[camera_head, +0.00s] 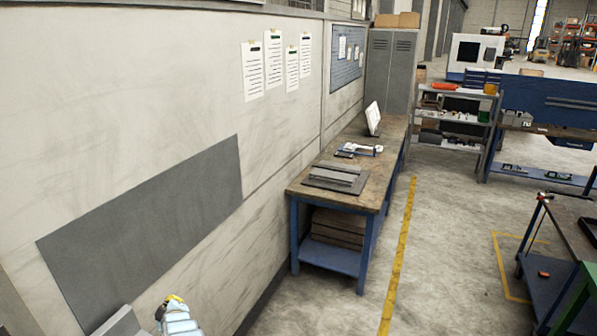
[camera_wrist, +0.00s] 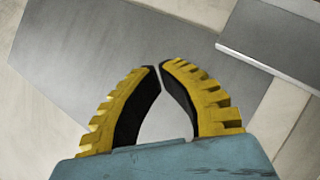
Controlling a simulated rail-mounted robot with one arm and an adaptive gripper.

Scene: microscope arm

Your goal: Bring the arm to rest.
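My gripper (camera_head: 172,299) shows at the bottom edge of the head view, in front of the pale wall and close to the lower right of the dark grey wall panel (camera_head: 140,232). Only its light blue body and yellow tip show there; the rest of the arm is out of frame. In the wrist view, the two curved yellow-and-black fingers of my gripper (camera_wrist: 160,68) come together at their tips. Nothing is held between them; the gap behind the tips shows only background. A flat grey surface (camera_wrist: 85,50) lies beyond the fingers.
A workbench (camera_head: 375,190) with blue legs stands along the wall, bearing grey plates (camera_head: 338,178). A blue cart (camera_head: 550,285) stands at the right. The concrete floor (camera_head: 455,270) between them is clear. A grey slab (camera_wrist: 285,40) is at the wrist view's upper right.

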